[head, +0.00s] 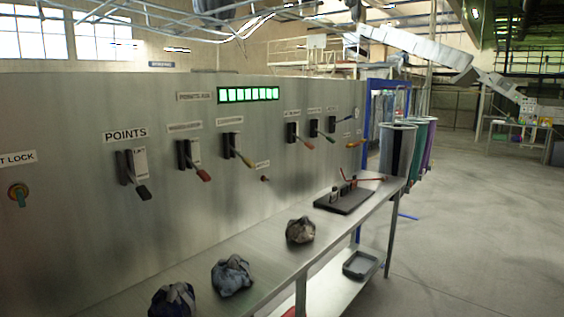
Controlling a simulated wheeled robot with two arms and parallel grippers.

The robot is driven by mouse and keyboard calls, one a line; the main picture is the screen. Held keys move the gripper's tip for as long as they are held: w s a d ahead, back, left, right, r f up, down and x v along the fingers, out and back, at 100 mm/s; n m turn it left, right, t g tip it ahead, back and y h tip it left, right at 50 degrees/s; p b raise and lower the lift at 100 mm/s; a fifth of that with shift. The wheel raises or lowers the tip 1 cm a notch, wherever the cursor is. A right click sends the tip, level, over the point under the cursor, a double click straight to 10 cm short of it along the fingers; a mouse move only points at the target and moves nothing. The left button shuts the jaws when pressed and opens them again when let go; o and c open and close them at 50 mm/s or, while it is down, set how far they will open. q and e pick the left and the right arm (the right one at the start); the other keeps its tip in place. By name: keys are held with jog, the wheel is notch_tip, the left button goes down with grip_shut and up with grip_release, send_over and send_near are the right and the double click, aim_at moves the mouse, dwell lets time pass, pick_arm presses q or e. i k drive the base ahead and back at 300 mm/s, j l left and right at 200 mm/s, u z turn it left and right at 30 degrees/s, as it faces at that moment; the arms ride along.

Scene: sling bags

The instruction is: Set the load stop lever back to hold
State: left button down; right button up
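A metal panel (70,120) on the left carries a row of levers. The nearest is a black-tipped lever (141,190) under a POINTS label (125,135). To its right are a red-tipped lever (202,174), a yellow-tipped lever (246,161), another red-tipped lever (306,145), a dark-tipped lever (330,138) and an orange-tipped lever (356,144). Most labels are too small to read, so I cannot tell which is the load stop lever. Neither of my grippers is in view.
A metal bench (265,255) runs along the panel, holding several cloth bundles, including a grey one (300,230), and a dark tray (345,200). A grey bin (361,264) sits on the lower shelf. Tall cylinders (397,150) stand beyond the bench. Open floor (480,230) lies right.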

aim_at(248, 161)
jog(key=i+l, duration=0.2)
jog(key=i, duration=0.35)
jog(key=i+l+z, duration=0.1)
jog(key=i, duration=0.5)
jog(key=i+l, duration=0.3)
jog(key=i, duration=0.25)
